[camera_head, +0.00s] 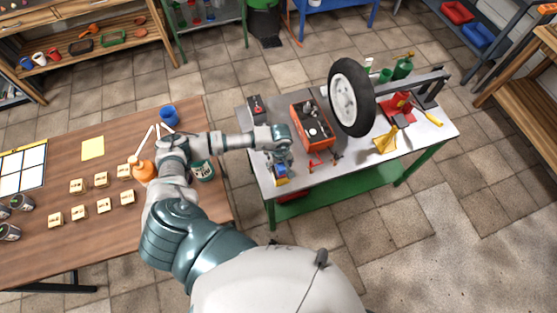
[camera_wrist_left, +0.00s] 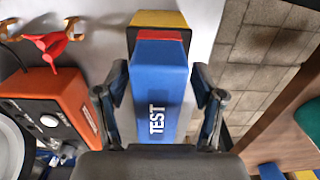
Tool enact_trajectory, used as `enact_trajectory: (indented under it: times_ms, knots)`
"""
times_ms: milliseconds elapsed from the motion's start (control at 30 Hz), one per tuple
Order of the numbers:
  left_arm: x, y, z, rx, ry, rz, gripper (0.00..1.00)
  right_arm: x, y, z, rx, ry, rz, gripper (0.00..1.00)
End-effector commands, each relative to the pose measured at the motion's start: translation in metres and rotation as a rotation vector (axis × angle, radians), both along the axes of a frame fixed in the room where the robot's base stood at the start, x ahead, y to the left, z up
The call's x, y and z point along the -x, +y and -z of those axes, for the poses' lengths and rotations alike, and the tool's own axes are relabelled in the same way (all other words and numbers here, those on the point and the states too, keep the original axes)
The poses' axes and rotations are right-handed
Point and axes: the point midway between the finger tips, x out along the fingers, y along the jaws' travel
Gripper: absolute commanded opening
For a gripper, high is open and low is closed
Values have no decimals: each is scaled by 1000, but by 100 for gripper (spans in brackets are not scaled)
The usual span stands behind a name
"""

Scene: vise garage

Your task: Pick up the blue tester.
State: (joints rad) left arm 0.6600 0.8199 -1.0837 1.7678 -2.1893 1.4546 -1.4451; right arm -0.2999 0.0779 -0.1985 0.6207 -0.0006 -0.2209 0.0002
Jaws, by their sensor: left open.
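The blue tester (camera_wrist_left: 160,75) lies on the metal workbench near its front left corner. In the left wrist view it is a blue block marked TEST, with a red and a yellow part at its far end. It also shows in the head view (camera_head: 281,172), partly hidden under my gripper. My left gripper (camera_head: 281,164) is over it, pointing down. In the wrist view the fingers of the left gripper (camera_wrist_left: 158,95) are apart, one on each side of the tester, with small gaps visible. My right gripper is in neither view.
An orange box (camera_head: 315,127) stands just right of the tester on the workbench (camera_head: 345,178). A wheel (camera_head: 352,98) stands behind. A wooden table (camera_head: 95,245) with labelled blocks and jars is at left, across a floor gap.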

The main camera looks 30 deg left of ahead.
Motion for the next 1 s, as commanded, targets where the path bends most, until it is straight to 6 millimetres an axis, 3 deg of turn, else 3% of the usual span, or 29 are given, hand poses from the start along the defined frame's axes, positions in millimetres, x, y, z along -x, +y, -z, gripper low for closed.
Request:
enact_trajectory:
  times_ms: [200, 400, 500, 800, 1000]
  knots:
    - [0, -1, 1, -1, -1, 1, 69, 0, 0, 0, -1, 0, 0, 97]
    - [0, -1, 1, 1, -1, 0, 19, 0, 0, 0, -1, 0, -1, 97]
    - [0, 0, 1, 1, 0, 0, 0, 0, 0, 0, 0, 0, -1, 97]
    - [-1, 0, -1, 1, -2, 0, 0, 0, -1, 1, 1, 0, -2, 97]
    - [-1, 0, -17, 2, -4, 1, 0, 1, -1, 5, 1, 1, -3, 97]
